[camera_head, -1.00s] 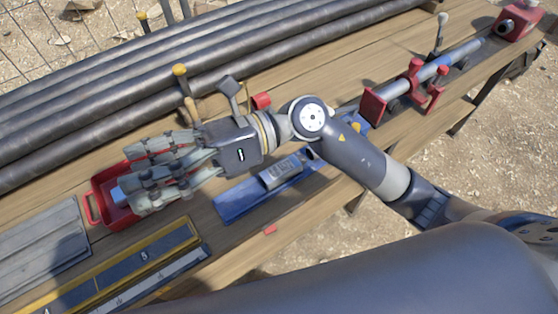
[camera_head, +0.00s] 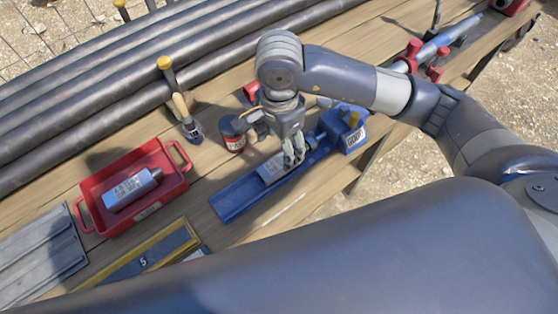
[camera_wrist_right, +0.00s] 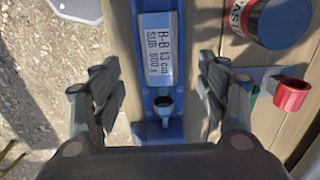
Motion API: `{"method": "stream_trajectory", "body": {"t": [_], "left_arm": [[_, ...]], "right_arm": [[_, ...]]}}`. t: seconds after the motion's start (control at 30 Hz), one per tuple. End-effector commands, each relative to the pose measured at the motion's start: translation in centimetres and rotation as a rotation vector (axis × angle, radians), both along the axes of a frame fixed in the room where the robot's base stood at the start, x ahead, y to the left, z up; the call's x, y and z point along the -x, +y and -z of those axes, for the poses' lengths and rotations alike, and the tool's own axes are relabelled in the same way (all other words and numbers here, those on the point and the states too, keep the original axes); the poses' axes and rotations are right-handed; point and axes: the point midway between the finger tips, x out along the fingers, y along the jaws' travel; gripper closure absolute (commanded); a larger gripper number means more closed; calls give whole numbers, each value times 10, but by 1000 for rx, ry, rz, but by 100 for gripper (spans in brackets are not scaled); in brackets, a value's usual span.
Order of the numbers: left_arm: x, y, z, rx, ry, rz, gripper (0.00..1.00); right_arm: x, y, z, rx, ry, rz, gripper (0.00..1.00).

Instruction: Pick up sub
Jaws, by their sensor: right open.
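A silver-grey sub (camera_head: 272,168) lies in the blue trough-like holder (camera_head: 232,202) on the bench. In the right wrist view the sub (camera_wrist_right: 158,50) has a label reading "B-B 13 cm SUB 800 g". My right gripper (camera_head: 290,160) points down at the right end of this sub and partly hides it. In the right wrist view the fingers (camera_wrist_right: 160,95) are spread on both sides of the holder, with nothing between them gripped. Another labelled silver-blue cylinder (camera_head: 131,187) lies in the red tray (camera_head: 91,214) at left. My left gripper is not in view.
A red-labelled can (camera_head: 232,132) stands close behind the holder, beside a hammer-like tool (camera_head: 182,106). Long dark pipes (camera_head: 120,78) lie along the back. A yellow-framed plate (camera_head: 150,256) and a grey ribbed plate (camera_head: 38,262) lie at front left.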

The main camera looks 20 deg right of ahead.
Motion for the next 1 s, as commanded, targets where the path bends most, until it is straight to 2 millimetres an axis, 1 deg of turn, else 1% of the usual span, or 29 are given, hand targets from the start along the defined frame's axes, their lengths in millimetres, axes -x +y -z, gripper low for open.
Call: {"method": "stream_trajectory", "body": {"t": [0.03, 0.1, 0.23, 0.33, 0.47, 0.5, 0.6, 0.7, 0.87, 0.9, 0.97, 1.0], "left_arm": [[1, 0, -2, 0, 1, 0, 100], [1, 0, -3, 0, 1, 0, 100], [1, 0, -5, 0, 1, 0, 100], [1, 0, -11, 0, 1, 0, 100], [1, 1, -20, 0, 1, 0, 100], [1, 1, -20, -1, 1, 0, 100], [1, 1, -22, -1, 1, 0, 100], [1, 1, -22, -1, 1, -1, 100], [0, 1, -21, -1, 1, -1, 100], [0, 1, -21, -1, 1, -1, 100], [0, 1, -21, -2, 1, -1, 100], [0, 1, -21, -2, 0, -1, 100]], "right_arm": [[1, 0, 7, -1, 3, 1, 32], [1, 0, 14, -1, 4, -1, 32], [1, 0, 21, -2, 2, 0, 32], [2, 0, 31, -2, 5, 0, 32], [2, 0, 49, -2, 6, 0, 32], [1, 0, 56, -2, 5, 1, 32], [1, 0, 67, -2, 3, 0, 32], [1, 0, 71, -4, 1, -1, 32], [0, 0, 72, -4, 0, -1, 32], [0, 0, 71, -4, 0, -1, 37], [0, 0, 71, -4, 0, -1, 50], [0, 0, 71, -4, 0, -1, 59]]}}
